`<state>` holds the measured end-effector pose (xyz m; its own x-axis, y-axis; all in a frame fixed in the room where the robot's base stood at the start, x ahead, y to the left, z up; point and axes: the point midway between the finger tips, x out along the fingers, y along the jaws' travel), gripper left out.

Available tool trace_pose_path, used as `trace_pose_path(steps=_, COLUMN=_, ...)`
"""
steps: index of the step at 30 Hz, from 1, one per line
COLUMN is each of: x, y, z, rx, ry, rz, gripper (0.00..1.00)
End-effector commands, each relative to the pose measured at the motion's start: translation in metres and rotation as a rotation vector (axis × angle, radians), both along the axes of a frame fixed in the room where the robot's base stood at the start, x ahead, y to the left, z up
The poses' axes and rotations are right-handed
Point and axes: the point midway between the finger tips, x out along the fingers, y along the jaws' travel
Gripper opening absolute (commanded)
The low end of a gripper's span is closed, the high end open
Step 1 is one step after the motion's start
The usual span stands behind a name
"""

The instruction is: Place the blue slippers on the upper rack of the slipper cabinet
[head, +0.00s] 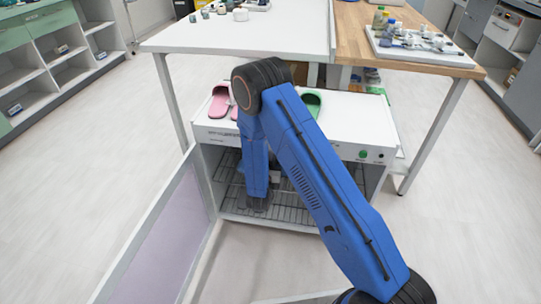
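The white slipper cabinet (350,130) stands under the table's front edge, its door (165,240) swung open to the left. Wire rack bars (290,213) show low inside; the upper rack is mostly hidden by my arm and the cabinet's front. My blue arm reaches in through the open front. My gripper (258,203) is low inside, dark and small, and I cannot tell whether it is open or holds anything. I cannot make out any blue slippers. Pink slippers (219,103) and a green slipper (313,104) lie on the cabinet's top, the green one partly behind my arm.
A white and wood-topped table (270,35) stands behind and over the cabinet, its leg (432,140) close on the right. A tray (415,50) with bottles is on it. Shelving lines the left and right. The floor on both sides is clear.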

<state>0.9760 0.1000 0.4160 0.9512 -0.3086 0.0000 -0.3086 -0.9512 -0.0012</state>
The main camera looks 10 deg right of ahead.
Motion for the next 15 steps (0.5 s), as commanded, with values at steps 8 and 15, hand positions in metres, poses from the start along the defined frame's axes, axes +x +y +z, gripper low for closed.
trace_pose_path(steps=8, x=0.0000, y=0.0001, z=-0.0011, rx=0.000, ry=0.000, rz=0.000, gripper=0.43)
trace_pose_path(steps=15, x=-0.0010, y=0.0007, z=0.0021, rx=0.000, ry=0.000, rz=0.001, gripper=0.43)
